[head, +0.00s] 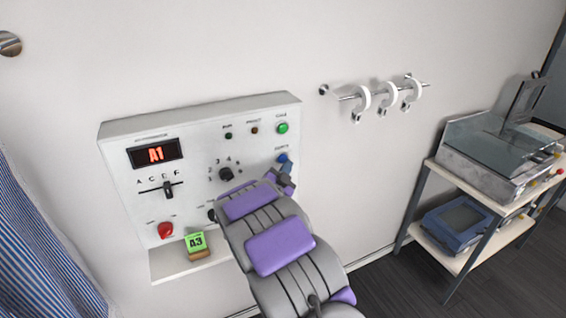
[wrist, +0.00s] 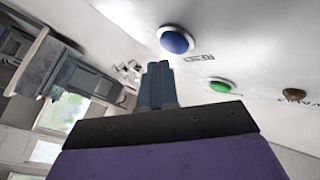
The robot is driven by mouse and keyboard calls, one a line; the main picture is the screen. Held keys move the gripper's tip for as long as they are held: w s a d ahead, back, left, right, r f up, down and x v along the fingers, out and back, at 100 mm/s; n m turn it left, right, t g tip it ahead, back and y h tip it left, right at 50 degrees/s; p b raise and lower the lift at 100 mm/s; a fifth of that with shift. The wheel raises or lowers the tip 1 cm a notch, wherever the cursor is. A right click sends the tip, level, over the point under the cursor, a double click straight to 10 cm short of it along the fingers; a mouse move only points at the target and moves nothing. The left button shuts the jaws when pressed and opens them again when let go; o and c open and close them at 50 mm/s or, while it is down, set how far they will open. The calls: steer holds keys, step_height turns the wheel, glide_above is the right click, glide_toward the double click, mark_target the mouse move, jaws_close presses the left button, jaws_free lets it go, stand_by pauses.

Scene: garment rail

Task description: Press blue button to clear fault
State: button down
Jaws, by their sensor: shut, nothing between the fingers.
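The blue button (head: 283,158) is on the right side of the white control panel (head: 190,122), below the green button (head: 283,128). In the wrist view the blue button (wrist: 176,40) is a round dome in a pale ring, just beyond my fingertips. My gripper (head: 287,175) is shut and empty, just below the blue button in the head view. In the wrist view its closed fingers (wrist: 157,72) point toward the button's lower left. A gap seems to show between them; contact cannot be seen. My arm hides the panel's lower right part.
The panel has a display (head: 155,153) reading A1, a slider (head: 168,190), a dark knob (head: 226,174) and a red knob (head: 165,230). A green A3 block (head: 196,242) sits on the ledge below. A rail with white rings (head: 386,97) and a shelf cart (head: 440,215) are at right.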

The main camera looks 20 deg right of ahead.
steer(key=shift+s, duration=0.1)
steer(key=s+b, duration=0.2)
steer(key=s, duration=0.2)
steer(key=shift+s+d+b, duration=0.1)
steer(key=shift+s+b, duration=0.2)
steer(key=shift+s, duration=0.1)
stand_by(0.5)
